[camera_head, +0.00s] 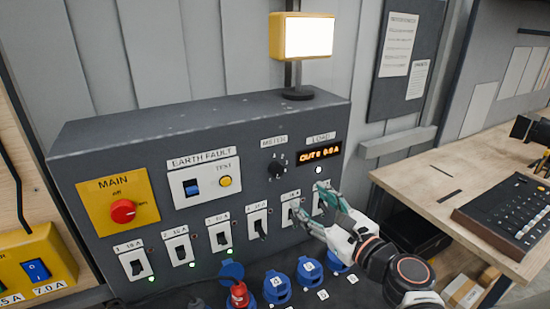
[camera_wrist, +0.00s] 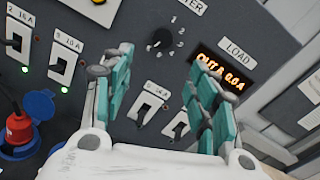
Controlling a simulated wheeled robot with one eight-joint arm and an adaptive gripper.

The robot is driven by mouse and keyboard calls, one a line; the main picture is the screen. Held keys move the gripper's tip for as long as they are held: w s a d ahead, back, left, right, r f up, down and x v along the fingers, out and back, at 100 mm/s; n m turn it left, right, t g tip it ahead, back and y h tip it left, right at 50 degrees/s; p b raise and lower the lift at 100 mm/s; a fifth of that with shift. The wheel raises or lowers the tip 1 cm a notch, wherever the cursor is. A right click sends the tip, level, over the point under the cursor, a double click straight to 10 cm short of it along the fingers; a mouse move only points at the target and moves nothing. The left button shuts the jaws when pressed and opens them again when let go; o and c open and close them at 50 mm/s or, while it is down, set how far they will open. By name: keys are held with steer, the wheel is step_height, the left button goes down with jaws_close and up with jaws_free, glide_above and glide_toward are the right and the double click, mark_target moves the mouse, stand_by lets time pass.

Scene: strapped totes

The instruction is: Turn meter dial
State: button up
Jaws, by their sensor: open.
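The meter dial (camera_head: 277,170) is a small black round knob under the METER label on the grey panel, with small position marks around it. In the wrist view the dial (camera_wrist: 162,39) is beyond the fingertips, near the top middle; its pointer direction is unclear. My gripper (camera_head: 312,200) is open and empty, in front of the right-hand breaker switches, below and right of the dial. In the wrist view its two teal-padded fingers (camera_wrist: 160,68) are spread, with nothing between them. The orange LOAD display (camera_head: 319,155) right of the dial is lit and seems to start with "OUT".
The panel also bears a red MAIN knob (camera_head: 123,211), an earth-fault unit (camera_head: 205,182) and a row of breaker switches (camera_head: 178,249). Blue sockets (camera_head: 278,286) and a red plug (camera_head: 239,295) stick out below. A lamp (camera_head: 302,37) stands on top. A wooden bench (camera_head: 440,186) is at right.

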mark_target(279, 171)
steer(key=shift+m, duration=0.4)
steer(key=x, duration=0.9)
steer(key=b+x, duration=0.1)
steer(key=x, duration=0.4)
steer(key=shift+d+r, duration=0.15)
steer(key=shift+r, duration=0.1)
steer(key=c, duration=1.1)
